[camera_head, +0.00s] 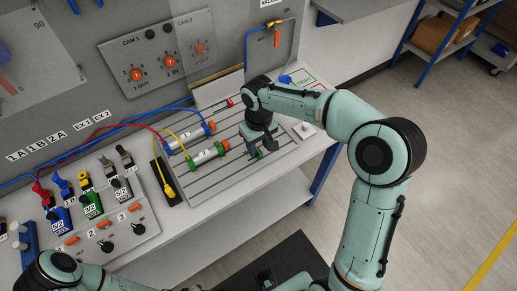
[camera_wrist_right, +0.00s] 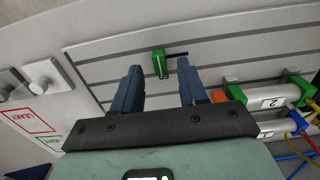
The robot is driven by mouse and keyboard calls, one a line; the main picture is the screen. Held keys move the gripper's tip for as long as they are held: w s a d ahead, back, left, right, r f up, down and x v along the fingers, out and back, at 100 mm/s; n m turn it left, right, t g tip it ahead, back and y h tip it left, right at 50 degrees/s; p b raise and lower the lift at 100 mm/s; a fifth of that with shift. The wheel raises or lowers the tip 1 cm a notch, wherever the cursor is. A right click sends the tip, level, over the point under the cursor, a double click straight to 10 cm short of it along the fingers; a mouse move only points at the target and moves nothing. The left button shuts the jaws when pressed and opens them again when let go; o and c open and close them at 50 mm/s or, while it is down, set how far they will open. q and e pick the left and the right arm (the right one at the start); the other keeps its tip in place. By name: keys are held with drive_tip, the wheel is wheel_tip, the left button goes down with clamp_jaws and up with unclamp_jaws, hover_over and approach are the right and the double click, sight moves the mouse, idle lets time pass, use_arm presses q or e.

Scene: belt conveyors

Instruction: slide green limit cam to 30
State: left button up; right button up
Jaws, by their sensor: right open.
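The green limit cam (camera_head: 257,154) sits on the slotted grey plate (camera_head: 228,173), at the right of cylinder 2 (camera_head: 208,155). In the right wrist view the green cam (camera_wrist_right: 160,64) is a small block on a plate groove, with a thin dark rod sticking out to its right. My right gripper (camera_head: 261,142) points down over the cam. In the wrist view its two blue fingers (camera_wrist_right: 159,72) are spread apart, with the cam in the picture between their tips and no visible contact. The height gap cannot be told. My left arm shows at lower left; its gripper is out of view.
Cylinder 1 (camera_head: 188,138) with an orange end lies behind cylinder 2. A white block with a knob (camera_head: 305,130) stands right of the cam. The plate's front part is clear.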

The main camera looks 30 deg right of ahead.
sight(249, 160)
drive_tip(key=shift+f, duration=1.15)
clamp_jaws()
drive_tip(key=shift+s+a+b, duration=0.1)
drive_tip(key=shift+a+b, duration=0.2)
drive_tip(key=shift+a, duration=1.45)
drive_tip(key=shift+c, duration=1.5)
unclamp_jaws()
drive_tip(key=o, duration=0.3)
